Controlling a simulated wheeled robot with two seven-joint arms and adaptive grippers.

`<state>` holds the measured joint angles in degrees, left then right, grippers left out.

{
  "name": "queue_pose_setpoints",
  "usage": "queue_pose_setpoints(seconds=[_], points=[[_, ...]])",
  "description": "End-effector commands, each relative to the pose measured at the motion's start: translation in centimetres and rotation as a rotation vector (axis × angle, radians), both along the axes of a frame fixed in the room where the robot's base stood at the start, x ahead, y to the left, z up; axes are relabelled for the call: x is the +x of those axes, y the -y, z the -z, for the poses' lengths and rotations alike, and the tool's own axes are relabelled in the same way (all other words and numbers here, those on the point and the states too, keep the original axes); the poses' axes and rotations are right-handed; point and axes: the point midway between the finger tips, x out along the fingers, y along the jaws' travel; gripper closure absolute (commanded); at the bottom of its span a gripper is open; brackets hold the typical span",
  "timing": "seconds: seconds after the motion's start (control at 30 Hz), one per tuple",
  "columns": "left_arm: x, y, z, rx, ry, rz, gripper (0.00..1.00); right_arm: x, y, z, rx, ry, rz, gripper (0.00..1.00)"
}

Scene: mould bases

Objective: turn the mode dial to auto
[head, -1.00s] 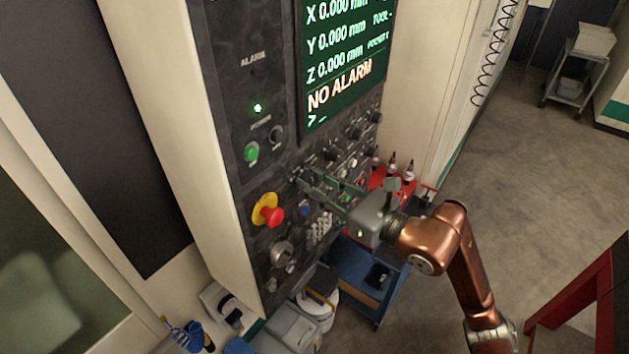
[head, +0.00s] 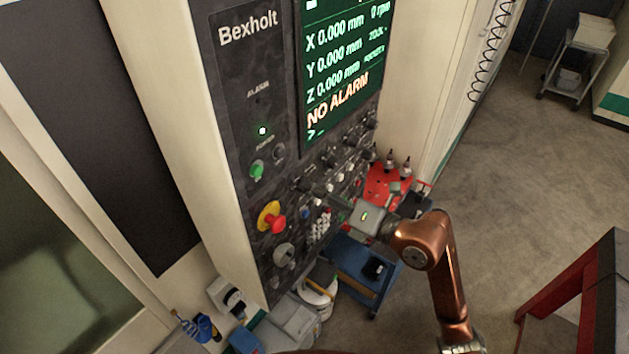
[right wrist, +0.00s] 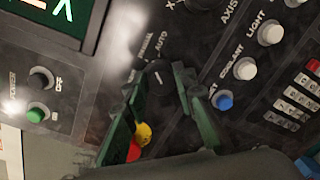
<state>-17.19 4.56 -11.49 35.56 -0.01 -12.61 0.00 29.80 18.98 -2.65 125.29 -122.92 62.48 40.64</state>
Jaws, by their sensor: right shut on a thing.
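The mode dial (right wrist: 158,74) is a dark round knob on the black control panel (head: 229,75). My left gripper is in neither view.
A red and yellow emergency stop (head: 271,217) sits left of the gripper. White buttons (right wrist: 245,68) and a blue button (right wrist: 224,101) are close to the right finger. The screen (head: 342,65) reads NO ALARM.

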Motion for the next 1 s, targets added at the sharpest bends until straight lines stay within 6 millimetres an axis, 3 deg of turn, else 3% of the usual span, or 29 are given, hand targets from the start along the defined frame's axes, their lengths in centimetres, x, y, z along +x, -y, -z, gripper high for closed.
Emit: queue_pose_setpoints(seconds=[0.1,0.4,1.0], points=[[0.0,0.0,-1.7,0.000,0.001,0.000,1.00,0.1,0.1,-0.3,0.055,-0.079,0.003,0.99],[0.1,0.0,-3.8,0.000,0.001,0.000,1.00,0.1,0.1,-0.2,0.157,-0.216,0.002,0.99],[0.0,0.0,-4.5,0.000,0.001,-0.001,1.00,0.1,0.1,0.1,0.200,-0.276,0.001,0.99]])
